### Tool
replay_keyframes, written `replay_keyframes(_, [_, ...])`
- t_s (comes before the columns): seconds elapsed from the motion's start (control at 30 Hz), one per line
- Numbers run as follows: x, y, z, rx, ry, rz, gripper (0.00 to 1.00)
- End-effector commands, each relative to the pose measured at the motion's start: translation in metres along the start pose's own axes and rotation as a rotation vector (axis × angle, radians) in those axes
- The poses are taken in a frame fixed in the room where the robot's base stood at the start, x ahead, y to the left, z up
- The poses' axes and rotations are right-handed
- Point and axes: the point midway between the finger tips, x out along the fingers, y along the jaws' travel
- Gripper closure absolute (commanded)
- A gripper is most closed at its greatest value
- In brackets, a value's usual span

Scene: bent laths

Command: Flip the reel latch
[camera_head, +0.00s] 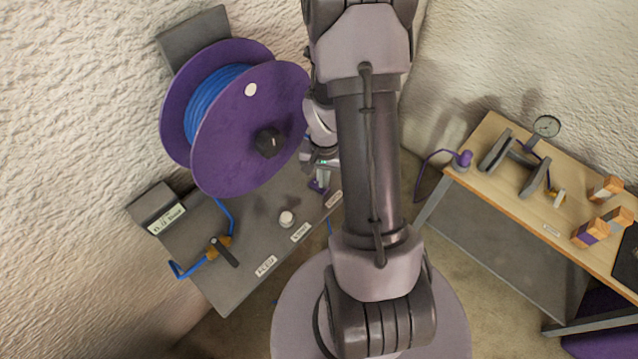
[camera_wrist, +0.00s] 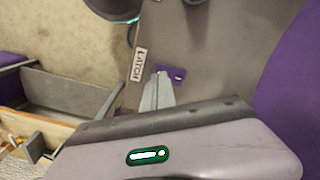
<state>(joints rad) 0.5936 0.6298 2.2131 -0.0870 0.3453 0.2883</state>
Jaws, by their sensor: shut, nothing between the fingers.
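The reel (camera_head: 250,130) is a large purple spool wound with blue line, standing on the grey bench at left. The small purple latch (camera_head: 317,187) is at the bench's right part, beside a LATCH label (camera_head: 333,199). In the wrist view, the purple latch (camera_wrist: 178,73) shows just past my fingertips, right of the LATCH label (camera_wrist: 139,64). My gripper (camera_head: 322,177) is shut and empty, right at the latch; its fingers (camera_wrist: 158,80) partly cover the latch. I cannot tell whether they touch it. My arm covers part of the bench's right side.
The grey bench (camera_head: 235,282) also carries a white knob (camera_head: 287,218), a black-handled brass valve (camera_head: 222,249) and a labelled box (camera_head: 157,208). The reel flange rises close left of my gripper. A wooden table (camera_head: 500,205) with a dial gauge (camera_head: 546,126) and blocks stands at right.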

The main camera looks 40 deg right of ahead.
Motion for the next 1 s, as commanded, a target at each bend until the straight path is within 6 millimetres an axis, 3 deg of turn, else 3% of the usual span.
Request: replay_keyframes(1.0, [0.016,0.0,0.0,0.0,0.0,0.0,1.0])
